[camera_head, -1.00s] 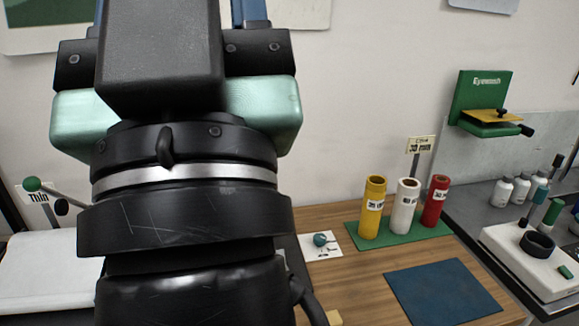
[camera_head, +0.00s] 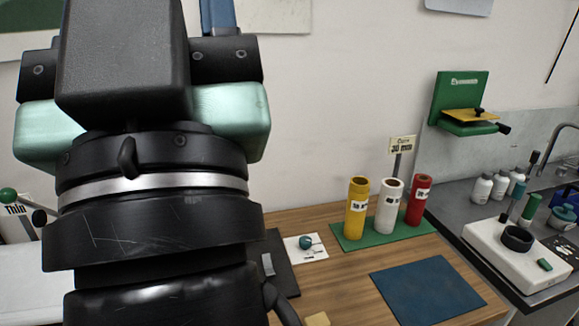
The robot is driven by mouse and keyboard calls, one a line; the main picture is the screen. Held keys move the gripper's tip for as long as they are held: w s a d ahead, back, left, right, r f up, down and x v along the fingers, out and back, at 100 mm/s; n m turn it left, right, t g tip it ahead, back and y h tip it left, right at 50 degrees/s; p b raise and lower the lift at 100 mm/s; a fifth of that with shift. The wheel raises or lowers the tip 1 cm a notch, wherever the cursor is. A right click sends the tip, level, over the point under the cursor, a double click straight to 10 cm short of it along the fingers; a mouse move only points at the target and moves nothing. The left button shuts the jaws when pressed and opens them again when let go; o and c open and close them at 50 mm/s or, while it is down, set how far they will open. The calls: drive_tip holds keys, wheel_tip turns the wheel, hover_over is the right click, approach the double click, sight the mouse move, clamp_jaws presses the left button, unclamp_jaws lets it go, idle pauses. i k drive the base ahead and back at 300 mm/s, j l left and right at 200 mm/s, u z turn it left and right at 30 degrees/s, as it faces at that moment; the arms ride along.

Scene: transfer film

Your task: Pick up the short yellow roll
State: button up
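A yellow roll (camera_head: 356,215) stands upright at the left end of a green mat (camera_head: 405,233) on the wooden table. It bears a white label, and its hollow top faces up. A white roll (camera_head: 388,213) and a red roll (camera_head: 417,207) stand beside it. The three look about equally tall from here. My arm fills the left of the view, well apart from the rolls. The fingers of my gripper do not show, so I cannot see whether it holds anything.
A sign reading 30 mm (camera_head: 402,145) stands behind the rolls. A blue mat (camera_head: 428,291) lies bare in front. A small teal object on a white card (camera_head: 308,253) lies left. A grey bench (camera_head: 462,205) with bottles (camera_head: 482,189) adjoins at right.

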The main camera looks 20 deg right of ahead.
sight(359, 187)
drive_tip(key=i+l+z, duration=0.2)
drive_tip(key=i+l, duration=0.35)
drive_tip(key=i+l+z, duration=0.15)
drive_tip(key=i+l, duration=0.35)
drive_tip(key=i+l+z, duration=0.2)
drive_tip(key=i+l, duration=0.2)
drive_tip(key=i, duration=0.3)
